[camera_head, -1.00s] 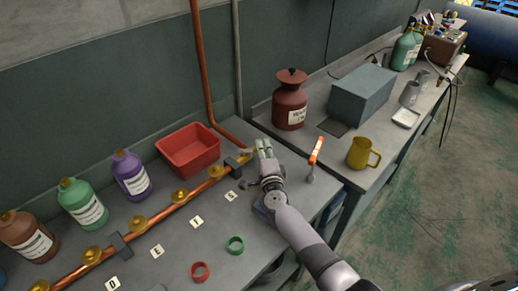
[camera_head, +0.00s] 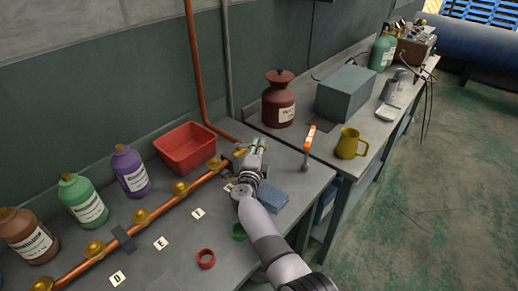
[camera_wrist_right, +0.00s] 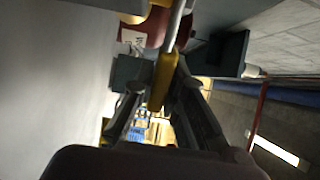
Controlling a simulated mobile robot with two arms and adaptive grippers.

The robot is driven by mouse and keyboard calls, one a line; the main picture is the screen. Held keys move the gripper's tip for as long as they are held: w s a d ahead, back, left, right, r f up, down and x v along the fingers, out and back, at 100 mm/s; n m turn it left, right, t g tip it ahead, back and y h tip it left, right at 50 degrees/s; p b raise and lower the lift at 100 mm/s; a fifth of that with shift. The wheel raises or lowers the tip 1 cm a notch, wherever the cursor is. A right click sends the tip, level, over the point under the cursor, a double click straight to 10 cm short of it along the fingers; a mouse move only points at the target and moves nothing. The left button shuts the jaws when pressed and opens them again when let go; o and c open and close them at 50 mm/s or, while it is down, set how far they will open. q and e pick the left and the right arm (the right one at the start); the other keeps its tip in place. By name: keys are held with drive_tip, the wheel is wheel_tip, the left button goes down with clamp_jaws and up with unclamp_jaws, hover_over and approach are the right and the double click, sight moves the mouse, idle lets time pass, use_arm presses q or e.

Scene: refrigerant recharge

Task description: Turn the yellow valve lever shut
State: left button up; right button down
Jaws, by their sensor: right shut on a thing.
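The yellow valve lever (camera_wrist_right: 163,80) is between the fingers of my right gripper (camera_wrist_right: 158,92) in the right wrist view. The gripper is shut on it. In the head view my right gripper (camera_head: 257,149) is at the far right end of the copper pipe (camera_head: 155,214), and a little of the lever's yellow (camera_head: 240,152) shows beside its fingers. The gripper hides most of the valve there, so the lever's exact angle is hard to tell. My left gripper is not in view.
A red bin (camera_head: 187,147) stands behind the pipe, left of my gripper. A blue block (camera_head: 271,200) lies beside my right arm. An orange-topped upright tool (camera_head: 309,138) stands to the right. Red (camera_head: 205,258) and green (camera_head: 239,231) rings lie in front.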

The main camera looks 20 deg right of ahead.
drive_tip(key=c, duration=2)
unclamp_jaws()
drive_tip(key=shift+f, duration=0.15)
drive_tip(key=o, duration=0.4)
drive_tip(key=shift+c, duration=0.2)
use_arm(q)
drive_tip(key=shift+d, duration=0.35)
use_arm(e)
drive_tip(key=shift+o, duration=0.2)
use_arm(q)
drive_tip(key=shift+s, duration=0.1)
